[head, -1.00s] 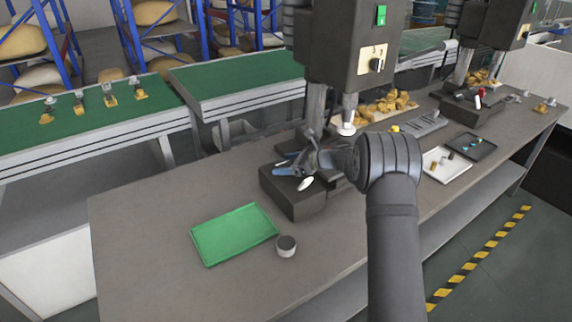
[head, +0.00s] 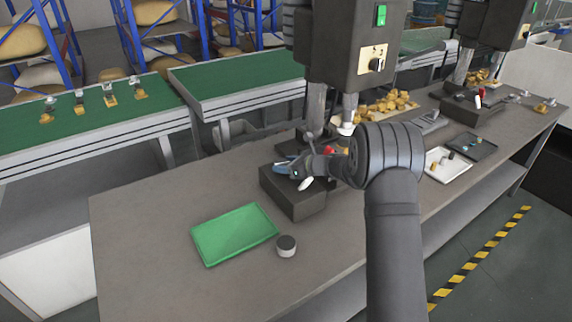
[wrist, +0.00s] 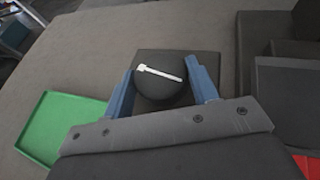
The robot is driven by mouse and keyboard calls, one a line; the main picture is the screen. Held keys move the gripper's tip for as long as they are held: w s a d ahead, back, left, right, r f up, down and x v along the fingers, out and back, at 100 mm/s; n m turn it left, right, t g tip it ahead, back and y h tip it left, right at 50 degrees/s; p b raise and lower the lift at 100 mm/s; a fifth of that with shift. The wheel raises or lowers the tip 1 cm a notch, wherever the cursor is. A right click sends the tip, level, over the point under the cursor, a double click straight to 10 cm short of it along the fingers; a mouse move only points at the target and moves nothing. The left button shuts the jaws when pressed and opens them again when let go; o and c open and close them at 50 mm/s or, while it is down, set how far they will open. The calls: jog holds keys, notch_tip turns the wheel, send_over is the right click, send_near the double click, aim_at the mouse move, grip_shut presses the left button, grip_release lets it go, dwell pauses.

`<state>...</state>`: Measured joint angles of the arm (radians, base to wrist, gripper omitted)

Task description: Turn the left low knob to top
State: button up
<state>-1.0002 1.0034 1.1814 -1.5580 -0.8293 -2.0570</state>
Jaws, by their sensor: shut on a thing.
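In the wrist view a round dark knob (wrist: 162,92) with a white pointer bar on its face sits between the blue fingers of my gripper (wrist: 159,68). The bar lies nearly level across that view, dipping slightly to the right. My gripper is shut on the knob. In the head view my gripper (head: 287,168) is at the top of a black block (head: 292,203) on the bench, below the left machine. The knob is mostly hidden there by my gripper and wrist. A small white elongated piece (head: 306,183) shows beside the fingers.
A green tray (head: 205,254) and a small grey-topped cylinder (head: 286,246) stand in front of the block. The machine's head (head: 340,55), with a switch knob (head: 377,64), hangs above. White (head: 433,172) and dark (head: 483,150) trays lie to the right.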

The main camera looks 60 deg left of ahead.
aim_at(286, 164)
dwell(0.3)
jog(key=o, duration=1)
jog(key=shift+c, duration=0.2)
jog(key=shift+r, duration=0.6)
notch_tip(286, 164, up, 3)
jog(key=shift+r, duration=0.15)
jog(key=w+d+r, duration=0.6)
jog(key=w+d, duration=0.1)
jog(key=d, duration=0.2)
jog(key=shift+d+r, duration=0.25)
jog(key=shift+r, duration=0.05)
